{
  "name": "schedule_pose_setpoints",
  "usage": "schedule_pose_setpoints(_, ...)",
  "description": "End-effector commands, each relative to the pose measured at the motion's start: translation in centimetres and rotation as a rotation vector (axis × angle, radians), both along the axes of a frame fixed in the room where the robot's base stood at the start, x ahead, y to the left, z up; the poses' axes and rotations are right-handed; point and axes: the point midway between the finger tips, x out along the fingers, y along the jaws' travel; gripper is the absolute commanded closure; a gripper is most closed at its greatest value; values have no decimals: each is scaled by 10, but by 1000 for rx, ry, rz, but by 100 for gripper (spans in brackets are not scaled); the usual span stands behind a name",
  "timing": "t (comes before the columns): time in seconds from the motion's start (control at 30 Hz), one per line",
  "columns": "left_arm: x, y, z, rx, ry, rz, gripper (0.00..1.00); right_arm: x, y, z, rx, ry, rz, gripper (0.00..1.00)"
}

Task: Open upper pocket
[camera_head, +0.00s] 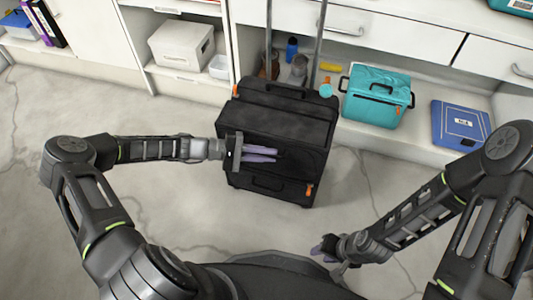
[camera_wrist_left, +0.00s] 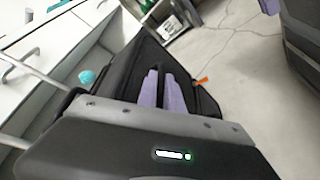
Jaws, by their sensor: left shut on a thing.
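A black suitcase (camera_head: 300,120) with pockets on its front stands upright on the floor in front of the shelving. Its lower pocket (camera_head: 290,186) has an orange zipper pull (camera_head: 309,190) at the right end. My left gripper (camera_head: 276,154) lies in front of the suitcase's upper front. In the left wrist view its purple fingers (camera_wrist_left: 161,92) are closed around a thin dark strip that looks like part of the suitcase; the fingers hide the rest. An orange pull (camera_wrist_left: 202,80) shows beside them, apart. My right gripper (camera_head: 318,249) is low, to the right of the suitcase, its finger gap unclear.
A teal cooler bag (camera_head: 375,97) and a blue folder (camera_head: 461,125) sit on the low shelf at right. White boxes (camera_head: 183,48) sit on the shelf at left. The suitcase's tall handle (camera_head: 318,50) rises behind it. The floor in front is clear.

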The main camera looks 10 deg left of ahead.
Motion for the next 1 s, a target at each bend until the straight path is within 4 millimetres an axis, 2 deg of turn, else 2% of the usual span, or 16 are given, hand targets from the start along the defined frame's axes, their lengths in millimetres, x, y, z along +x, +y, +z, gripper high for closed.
schedule_pose_setpoints(0.37, -12, 2, -5, -6, -74, 4, 100, 0, 0, -1, 0, 0, 0, 67)
schedule_pose_setpoints(0.67, -41, 4, -19, -19, -264, 6, 100, 1, -1, -7, -2, -3, -3, 67)
schedule_pose_setpoints(1.0, -72, 6, -43, -33, -503, 4, 100, 5, -2, -26, -5, -11, -10, 67)
